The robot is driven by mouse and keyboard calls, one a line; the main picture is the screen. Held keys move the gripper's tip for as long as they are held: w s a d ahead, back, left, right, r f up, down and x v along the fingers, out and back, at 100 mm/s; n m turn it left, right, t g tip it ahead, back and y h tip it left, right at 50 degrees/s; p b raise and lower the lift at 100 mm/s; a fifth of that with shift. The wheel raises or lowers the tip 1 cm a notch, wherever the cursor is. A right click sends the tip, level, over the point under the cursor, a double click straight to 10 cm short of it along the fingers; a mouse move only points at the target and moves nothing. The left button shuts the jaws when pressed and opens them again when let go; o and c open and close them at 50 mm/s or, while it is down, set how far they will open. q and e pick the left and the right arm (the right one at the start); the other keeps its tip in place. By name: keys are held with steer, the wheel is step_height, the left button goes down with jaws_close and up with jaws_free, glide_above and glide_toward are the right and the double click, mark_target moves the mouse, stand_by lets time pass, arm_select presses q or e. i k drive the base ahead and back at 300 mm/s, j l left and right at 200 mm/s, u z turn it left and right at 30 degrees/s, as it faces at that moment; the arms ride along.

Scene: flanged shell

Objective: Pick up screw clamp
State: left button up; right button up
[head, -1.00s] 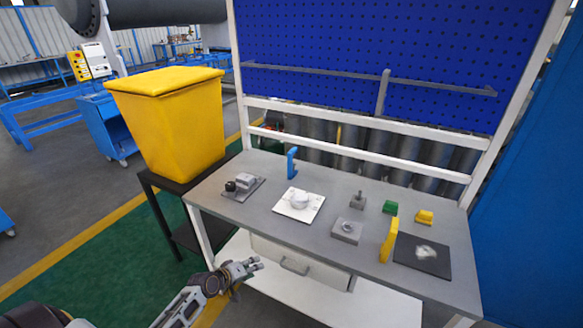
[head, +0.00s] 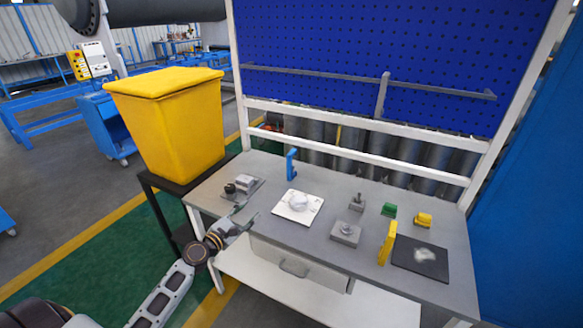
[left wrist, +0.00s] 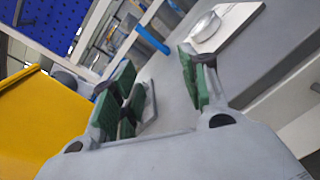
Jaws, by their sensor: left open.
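Which thing is the screw clamp I cannot tell for sure. A grey block with a dark knob (head: 240,185) sits on a grey plate at the table's left end. A blue upright piece (head: 291,164) stands behind the white plate; it also shows in the left wrist view (left wrist: 151,40). My left gripper (head: 250,212) is open and empty, over the table's front left edge, just in front of the knobbed block. In the left wrist view its green-padded fingers (left wrist: 158,85) are spread; the left finger partly hides the grey plate (left wrist: 150,100). My right gripper is not in view.
A white plate with a domed shell (head: 299,202) lies right of my gripper. Further right are small grey pieces (head: 346,231), a green block (head: 389,209), yellow pieces (head: 387,243) and a dark mat (head: 435,267). A yellow bin (head: 175,125) stands left of the table.

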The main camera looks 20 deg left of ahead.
mark_target(290, 173)
steer(key=i+l, duration=0.1)
steer(key=i, duration=0.85)
